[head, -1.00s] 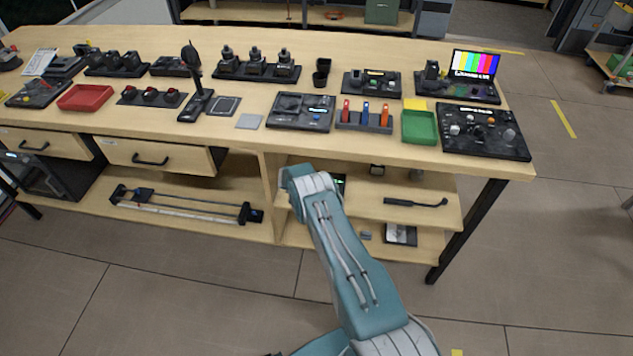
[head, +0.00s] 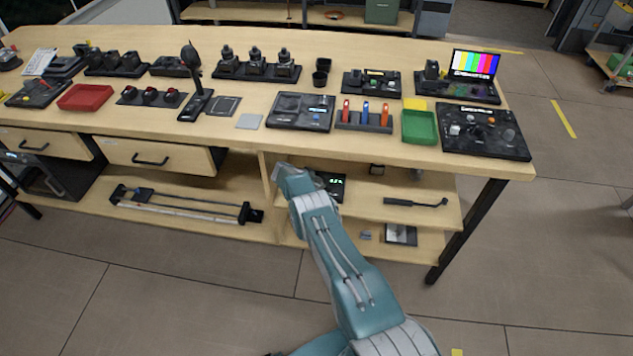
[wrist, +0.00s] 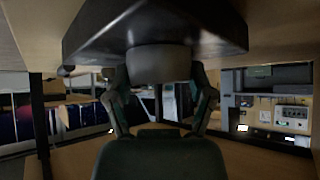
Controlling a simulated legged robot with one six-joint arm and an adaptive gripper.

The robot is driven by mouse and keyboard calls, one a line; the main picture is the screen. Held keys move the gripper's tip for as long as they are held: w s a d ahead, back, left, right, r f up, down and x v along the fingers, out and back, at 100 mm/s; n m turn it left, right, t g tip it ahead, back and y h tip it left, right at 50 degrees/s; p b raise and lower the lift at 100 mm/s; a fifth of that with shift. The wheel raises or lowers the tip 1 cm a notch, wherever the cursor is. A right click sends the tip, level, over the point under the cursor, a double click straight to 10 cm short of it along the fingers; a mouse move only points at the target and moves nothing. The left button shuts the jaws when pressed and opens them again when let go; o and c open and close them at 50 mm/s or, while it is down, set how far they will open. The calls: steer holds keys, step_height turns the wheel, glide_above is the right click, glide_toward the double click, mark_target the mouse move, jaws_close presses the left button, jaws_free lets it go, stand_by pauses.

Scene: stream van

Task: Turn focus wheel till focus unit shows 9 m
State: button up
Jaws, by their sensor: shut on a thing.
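The focus unit (head: 336,186) is a dark box with a small green display, on the upper shelf under the bench top. Its digits are too small to read surely. In the wrist view the unit's dark body (wrist: 155,25) fills the top. The focus wheel (wrist: 158,66), a grey round knob, juts from it toward my gripper. My gripper (wrist: 160,78) has a finger on each side of the wheel and is shut on it. In the head view my arm's wrist end hides the gripper and wheel.
The bench top (head: 345,152) lies close above my wrist. A black rod-like tool (head: 415,202) lies on the same shelf to the right. The lower shelf holds a flat dark item (head: 401,235). Floor in front is clear.

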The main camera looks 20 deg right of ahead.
steer(key=shift+s+a+f, duration=0.1)
steer(key=shift+a+f, duration=0.1)
steer(key=shift+f, duration=0.05)
steer(key=o, duration=1.1)
steer(key=shift+r, duration=0.25)
steer(key=shift+a+r, duration=0.25)
steer(key=shift+r, duration=0.1)
steer(key=v, duration=1.1)
steer(key=shift+a+f, duration=0.1)
steer(key=shift+f, duration=0.05)
